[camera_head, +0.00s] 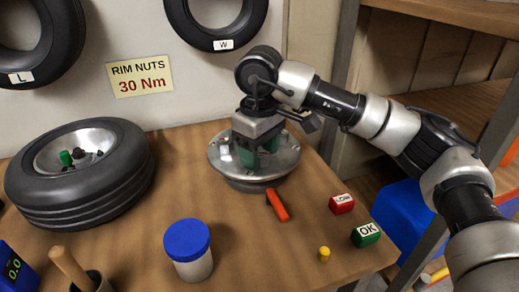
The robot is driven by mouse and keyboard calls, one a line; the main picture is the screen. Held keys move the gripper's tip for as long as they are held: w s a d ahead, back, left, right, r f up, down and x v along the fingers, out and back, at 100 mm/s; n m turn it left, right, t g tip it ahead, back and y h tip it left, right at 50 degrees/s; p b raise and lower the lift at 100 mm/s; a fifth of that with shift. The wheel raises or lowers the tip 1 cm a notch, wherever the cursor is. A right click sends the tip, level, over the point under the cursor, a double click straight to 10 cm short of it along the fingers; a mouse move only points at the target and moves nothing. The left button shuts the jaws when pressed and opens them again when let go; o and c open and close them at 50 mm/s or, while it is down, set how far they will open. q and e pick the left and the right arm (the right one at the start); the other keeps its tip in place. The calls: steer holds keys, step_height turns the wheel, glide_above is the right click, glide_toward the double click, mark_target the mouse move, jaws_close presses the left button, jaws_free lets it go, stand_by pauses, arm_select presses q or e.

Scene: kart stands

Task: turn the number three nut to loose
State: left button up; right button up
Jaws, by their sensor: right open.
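A round silver metal hub (230,165) lies on the wooden bench in the middle. My right gripper (258,148) is over it, pointing down, open. Green pieces show between and beside its fingers; I cannot tell whether they are nuts on the hub or part of the gripper. No nut number can be read, and the gripper covers much of the hub's middle. A tyre with a silver rim (50,152) lies at the left, with a green piece (66,158) and dark pieces on the rim. My left gripper is not in view.
A red-orange bar (277,205) lies at the hub's front edge. Red LOW (342,204) and green OK (366,235) blocks, a yellow peg (324,254) and a blue-lidded jar (188,250) stand in front. A wall sign (139,77) reads RIM NUTS 30 Nm.

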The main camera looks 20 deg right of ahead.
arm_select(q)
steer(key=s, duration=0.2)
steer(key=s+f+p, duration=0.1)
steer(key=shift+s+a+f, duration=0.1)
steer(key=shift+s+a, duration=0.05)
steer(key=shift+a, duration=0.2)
arm_select(e)
step_height(320, 180, up, 11)
steer(key=shift+f, duration=0.1)
